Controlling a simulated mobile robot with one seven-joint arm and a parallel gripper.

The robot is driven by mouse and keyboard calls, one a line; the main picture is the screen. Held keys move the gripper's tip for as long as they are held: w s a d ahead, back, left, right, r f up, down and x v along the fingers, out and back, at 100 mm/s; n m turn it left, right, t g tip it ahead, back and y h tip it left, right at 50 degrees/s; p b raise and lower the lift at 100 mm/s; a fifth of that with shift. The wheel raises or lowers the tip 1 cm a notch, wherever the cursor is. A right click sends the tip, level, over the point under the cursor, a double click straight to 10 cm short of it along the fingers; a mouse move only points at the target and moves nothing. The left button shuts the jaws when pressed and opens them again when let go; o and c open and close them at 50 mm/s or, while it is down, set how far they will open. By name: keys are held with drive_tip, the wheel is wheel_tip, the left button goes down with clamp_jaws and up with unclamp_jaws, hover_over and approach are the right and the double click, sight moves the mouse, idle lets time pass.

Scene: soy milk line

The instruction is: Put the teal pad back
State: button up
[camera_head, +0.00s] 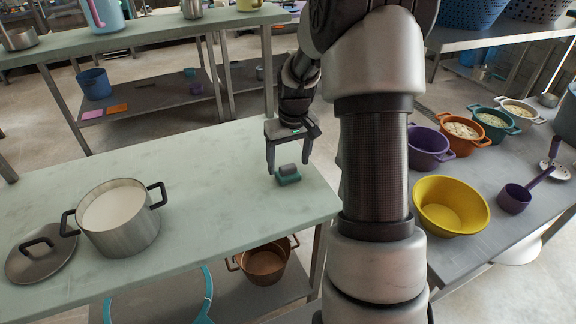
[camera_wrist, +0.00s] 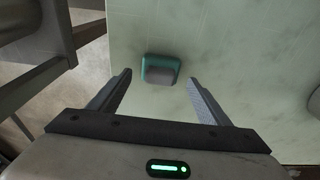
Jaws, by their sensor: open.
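The teal pad (camera_head: 289,179) lies on the pale green table near its right end, with a grey block-like part (camera_head: 286,170) on top. In the wrist view the teal pad (camera_wrist: 148,64) shows just beyond my fingertips, roughly between their lines, with the grey part (camera_wrist: 161,75) on its near side. My gripper (camera_head: 288,171) is open and points down above the pad. It also shows in the wrist view (camera_wrist: 159,75), with both fingers spread and nothing held. I cannot tell the exact height of the fingertips over the pad.
A steel pot (camera_head: 121,233) of white liquid and a lid (camera_head: 41,254) stand at the table's left. A shelf behind holds a pink pad (camera_head: 92,114), an orange pad (camera_head: 117,108) and a blue bucket (camera_head: 94,84). A yellow bowl (camera_head: 451,207) stands on the right table.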

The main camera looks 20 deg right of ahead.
sight(291, 177)
wheel_tip(291, 177, up, 9)
drive_tip(key=s+p, duration=0.1)
drive_tip(key=shift+s, duration=0.2)
